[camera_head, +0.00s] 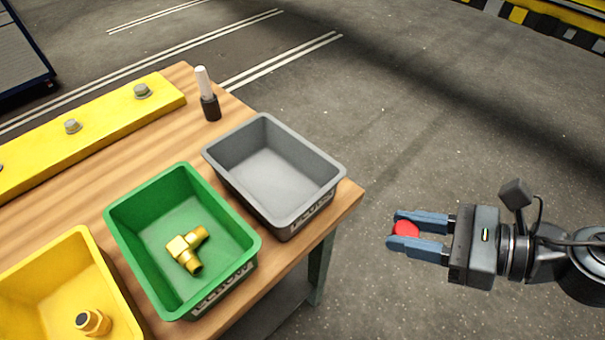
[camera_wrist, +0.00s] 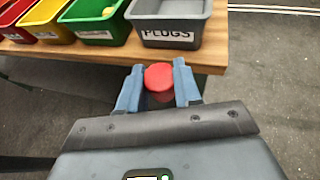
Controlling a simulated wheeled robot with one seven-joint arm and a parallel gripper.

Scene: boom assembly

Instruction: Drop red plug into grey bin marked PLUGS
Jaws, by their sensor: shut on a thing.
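The red plug (camera_head: 405,228) is between the blue fingers of my gripper (camera_head: 408,229), near their tips. In the wrist view the plug (camera_wrist: 158,77) shows its round red end, with the fingers on both sides. My gripper is shut on it, out past the table's edge, to the right of the grey bin (camera_head: 325,157) in the head view. The grey bin stands at the table's corner and its inside looks empty. Its front label reads PLUGS in the wrist view (camera_wrist: 168,33).
A green bin (camera_head: 122,207) with a brass elbow fitting (camera_head: 186,249) and a yellow bin (camera_head: 82,236) with a brass fitting (camera_head: 93,322) stand to the left. A dark bottle with a white top (camera_head: 207,95) stands behind the grey bin. Open floor surrounds my gripper.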

